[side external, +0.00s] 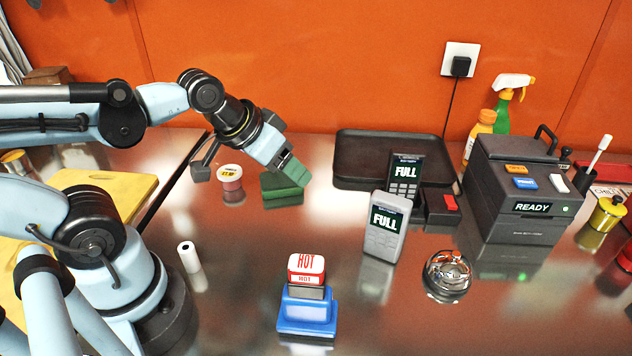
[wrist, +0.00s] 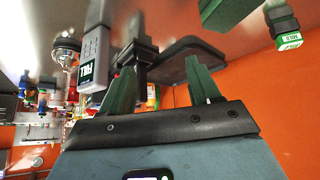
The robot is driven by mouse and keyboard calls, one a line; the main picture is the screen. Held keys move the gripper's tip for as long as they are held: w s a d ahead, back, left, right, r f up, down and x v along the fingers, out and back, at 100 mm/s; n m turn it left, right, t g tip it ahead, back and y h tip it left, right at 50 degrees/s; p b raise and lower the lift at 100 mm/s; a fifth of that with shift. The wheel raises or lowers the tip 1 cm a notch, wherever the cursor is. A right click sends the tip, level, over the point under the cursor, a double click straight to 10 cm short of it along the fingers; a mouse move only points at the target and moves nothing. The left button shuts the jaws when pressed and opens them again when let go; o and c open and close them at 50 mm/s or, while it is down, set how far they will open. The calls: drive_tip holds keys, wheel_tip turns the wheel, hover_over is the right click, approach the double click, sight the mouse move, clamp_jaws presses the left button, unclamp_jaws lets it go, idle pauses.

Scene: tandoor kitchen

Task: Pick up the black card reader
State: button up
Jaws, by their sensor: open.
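The black card reader (side external: 404,170) stands upright with "FULL" on its screen, partly hidden behind a grey card reader (side external: 382,226) that also shows "FULL". In the wrist view the black reader (wrist: 141,45) is a dark shape beyond the fingers, beside the grey reader (wrist: 94,58). My gripper (side external: 292,170) has green fingers and is up and to the left of both readers, apart from them. In the wrist view my gripper (wrist: 160,72) has its fingers spread with nothing held between them.
A dark tray (side external: 350,176) lies behind the readers. A black box with a red button (side external: 441,207) adjoins the black reader. The dark READY machine (side external: 515,200) is at right.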

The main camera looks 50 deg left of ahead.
drive_tip(key=w+d+n+h, duration=0.35)
drive_tip(key=w+n, duration=0.35)
drive_tip(key=n, duration=0.5)
drive_tip(key=n+t+h, duration=0.3)
drive_tip(key=n+h, duration=0.3)
drive_tip(key=n, duration=0.8)
approach(393, 148)
drive_tip(key=x, duration=0.9)
drive_tip(key=shift+w+d, duration=0.1)
drive_tip(key=shift+d, duration=0.1)
drive_tip(key=shift+x, duration=2.7)
drive_tip(key=shift+d+r, duration=0.15)
clamp_jaws()
